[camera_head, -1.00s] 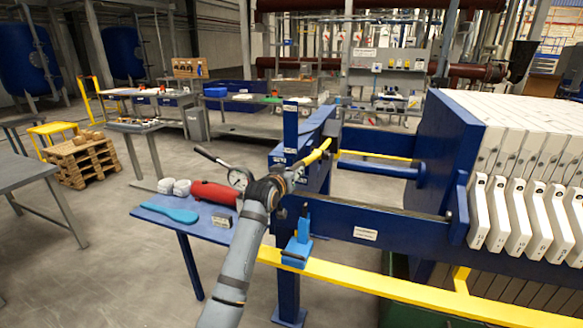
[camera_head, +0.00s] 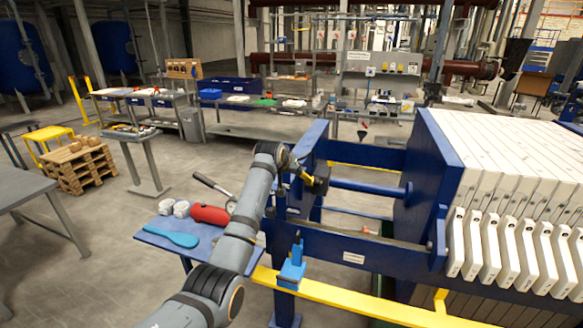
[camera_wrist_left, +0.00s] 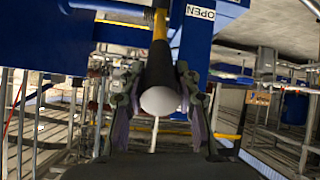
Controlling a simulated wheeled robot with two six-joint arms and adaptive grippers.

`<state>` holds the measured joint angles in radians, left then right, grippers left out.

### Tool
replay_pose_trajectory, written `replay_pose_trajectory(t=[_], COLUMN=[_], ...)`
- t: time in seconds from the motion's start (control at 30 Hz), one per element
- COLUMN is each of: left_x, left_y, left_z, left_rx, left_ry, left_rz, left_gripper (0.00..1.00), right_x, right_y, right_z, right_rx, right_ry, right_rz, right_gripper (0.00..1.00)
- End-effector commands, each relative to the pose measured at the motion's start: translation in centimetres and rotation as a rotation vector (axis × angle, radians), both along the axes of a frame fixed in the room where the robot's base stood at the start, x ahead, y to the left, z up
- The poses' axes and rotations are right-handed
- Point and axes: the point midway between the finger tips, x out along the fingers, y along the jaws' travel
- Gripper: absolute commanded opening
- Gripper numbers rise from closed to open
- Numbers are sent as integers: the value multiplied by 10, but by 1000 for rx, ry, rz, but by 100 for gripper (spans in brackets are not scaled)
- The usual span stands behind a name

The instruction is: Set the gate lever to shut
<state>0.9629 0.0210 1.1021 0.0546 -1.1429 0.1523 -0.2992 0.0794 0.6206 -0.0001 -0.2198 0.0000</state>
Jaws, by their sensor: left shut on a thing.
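The gate lever (camera_wrist_left: 158,70) has a yellow shaft, a black grip and a pale round end that faces the left wrist camera. In the head view its yellow shaft (camera_head: 303,173) shows at the end of my left arm, slanting down to the right to a dark part beside the blue press frame. My left gripper (camera_head: 288,161) is shut on the black grip, one finger on each side in the wrist view. No shut label is readable. My right gripper is out of view.
A blue side table (camera_head: 150,237) holds a red cylinder (camera_head: 210,214), a light-blue paddle (camera_head: 171,235) and white rolls. A yellow rail (camera_head: 340,302) and blue clamp (camera_head: 292,268) are in front of the press. White filter plates (camera_head: 500,150) fill the right.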

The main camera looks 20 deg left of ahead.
Motion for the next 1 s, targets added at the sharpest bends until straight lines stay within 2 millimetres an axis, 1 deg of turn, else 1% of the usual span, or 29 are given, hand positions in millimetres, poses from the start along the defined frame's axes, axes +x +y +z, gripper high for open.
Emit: replay_pose_trajectory(t=[0.03, 0.37, 0.4, 0.53, 0.87, 0.97, 1.0], left_x=[1, 2, 2, 2, 0, -8, -14], left_y=[0, 0, 0, 0, 0, 1, 1], left_z=[7, 10, 10, 8, 7, 14, 17], left_rx=[0, 1, 1, 0, 0, 0, 0], left_ry=[-9, -17, -17, -13, -8, -10, -10], left_rz=[1, 0, 0, 1, 0, 1, 1], left_gripper=[0, 0, 37, 54, 54, 54, 54], right_x=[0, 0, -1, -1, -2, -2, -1], right_y=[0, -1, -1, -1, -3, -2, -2], right_z=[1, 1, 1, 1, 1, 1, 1], right_rx=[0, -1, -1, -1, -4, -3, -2], right_ry=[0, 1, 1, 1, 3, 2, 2], right_rz=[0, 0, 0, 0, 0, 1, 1], right_gripper=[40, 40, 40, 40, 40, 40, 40])
